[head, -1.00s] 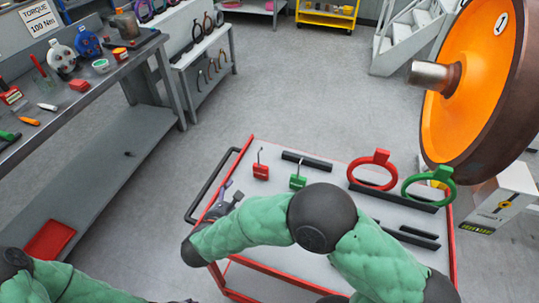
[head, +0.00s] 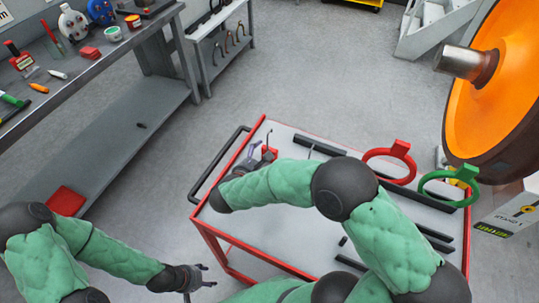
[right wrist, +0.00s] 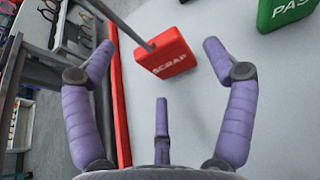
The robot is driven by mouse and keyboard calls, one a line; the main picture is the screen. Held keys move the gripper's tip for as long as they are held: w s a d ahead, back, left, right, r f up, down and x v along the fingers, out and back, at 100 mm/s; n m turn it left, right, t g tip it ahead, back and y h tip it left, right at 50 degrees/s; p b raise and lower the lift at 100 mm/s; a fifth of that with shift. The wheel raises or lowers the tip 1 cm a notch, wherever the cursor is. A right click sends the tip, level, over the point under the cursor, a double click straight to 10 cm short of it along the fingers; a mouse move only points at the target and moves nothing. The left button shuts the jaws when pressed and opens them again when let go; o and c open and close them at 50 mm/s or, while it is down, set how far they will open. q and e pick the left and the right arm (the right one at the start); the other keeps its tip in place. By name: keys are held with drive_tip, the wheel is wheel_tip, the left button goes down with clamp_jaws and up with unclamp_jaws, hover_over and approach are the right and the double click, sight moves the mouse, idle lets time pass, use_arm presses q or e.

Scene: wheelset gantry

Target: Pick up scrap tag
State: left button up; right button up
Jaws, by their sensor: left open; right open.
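The scrap tag (right wrist: 168,58) is a red block lettered SCRAP with a grey shackle, lying on the cart's light top near its red rim. In the head view the tag (head: 270,151) shows partly behind my right gripper (head: 256,160). In the right wrist view my right gripper (right wrist: 160,62) is open, its purple fingers spread either side of the tag; no grip shows. My left gripper (head: 200,279) is open and empty, low in the head view, left of the cart.
A green tag (right wrist: 287,12) lies right of the scrap tag. Red (head: 391,162) and green (head: 449,187) rings and dark bars share the red-framed cart (head: 217,215). A large orange wheel (head: 505,90) overhangs the right. A tool bench (head: 100,60) stands left.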

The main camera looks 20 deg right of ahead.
sight(270, 147)
drive_tip(key=x, duration=0.3)
drive_tip(key=shift+f+b, duration=0.2)
drive_tip(key=shift+b, duration=0.15)
drive_tip(key=c, duration=1.5)
drive_tip(key=shift+o, duration=0.2)
